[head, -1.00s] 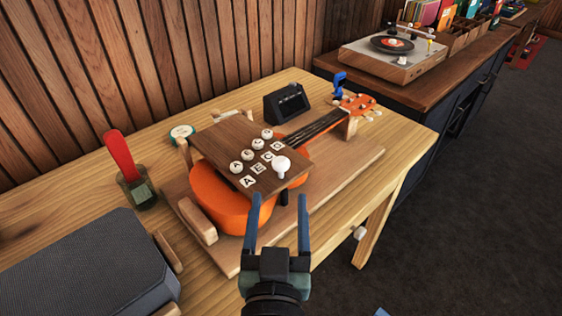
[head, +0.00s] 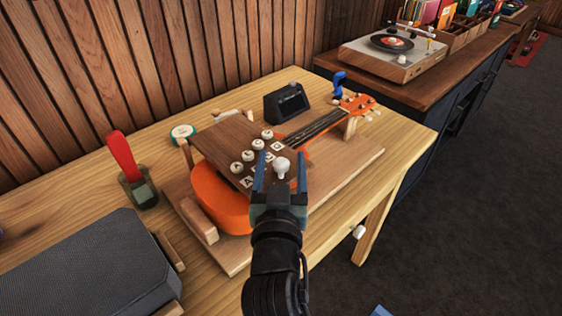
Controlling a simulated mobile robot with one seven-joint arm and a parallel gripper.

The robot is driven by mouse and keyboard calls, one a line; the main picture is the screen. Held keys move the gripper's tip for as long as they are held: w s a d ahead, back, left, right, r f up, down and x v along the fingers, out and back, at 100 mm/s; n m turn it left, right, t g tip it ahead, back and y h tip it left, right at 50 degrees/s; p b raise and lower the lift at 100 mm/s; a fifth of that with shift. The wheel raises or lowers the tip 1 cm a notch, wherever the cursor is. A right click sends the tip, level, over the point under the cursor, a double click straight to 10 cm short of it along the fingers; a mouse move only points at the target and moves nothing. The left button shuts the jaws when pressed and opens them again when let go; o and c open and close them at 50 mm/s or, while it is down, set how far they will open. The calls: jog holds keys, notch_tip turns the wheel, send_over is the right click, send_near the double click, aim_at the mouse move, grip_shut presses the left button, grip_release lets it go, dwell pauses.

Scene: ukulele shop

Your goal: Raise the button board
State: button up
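The button board (head: 225,140) is a dark brown wooden plate above the body of an orange ukulele (head: 220,200). It carries a row of white round buttons (head: 250,156) and lettered labels, partly hidden by my gripper. A white knob (head: 281,167) stands near the board's front right edge. My gripper (head: 280,168) is open, with its two blue fingers on either side of the knob in the picture. I cannot tell whether either finger touches it.
The ukulele lies on a wooden base (head: 350,180) on the workbench. A dark tuner box (head: 287,102) stands behind the neck. A glass with a red-handled tool (head: 135,175) and a grey speaker (head: 85,265) are at the left. A turntable (head: 390,55) sits on the far counter.

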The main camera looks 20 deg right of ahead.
grip_shut()
dwell(1.3)
